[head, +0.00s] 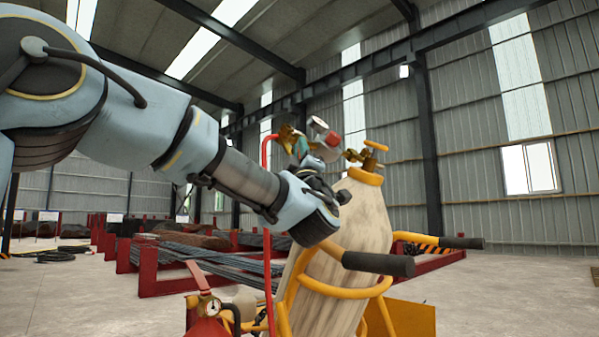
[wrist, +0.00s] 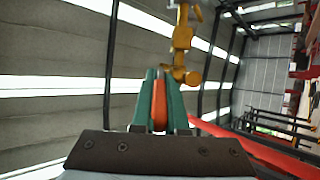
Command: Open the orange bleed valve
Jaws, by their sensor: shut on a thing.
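In the wrist view my gripper (wrist: 158,78) has its two green fingers closed on a narrow orange piece, which I take to be the handle of the orange bleed valve (wrist: 160,104). Brass fittings (wrist: 183,40) stand just beyond the fingertips. In the head view my gripper (head: 302,149) is at the regulator beside the top of a cream gas cylinder (head: 345,230). The arm's end and the fittings there hide the orange handle, so its angle cannot be told from that view.
The cylinder leans in a yellow cart (head: 330,288) with black handle grips (head: 378,263). A brass cylinder valve with a yellow handwheel (head: 376,146) is right of my gripper. A red hose (head: 267,190) hangs close by on the left. Red racks with rebar (head: 205,258) stand behind.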

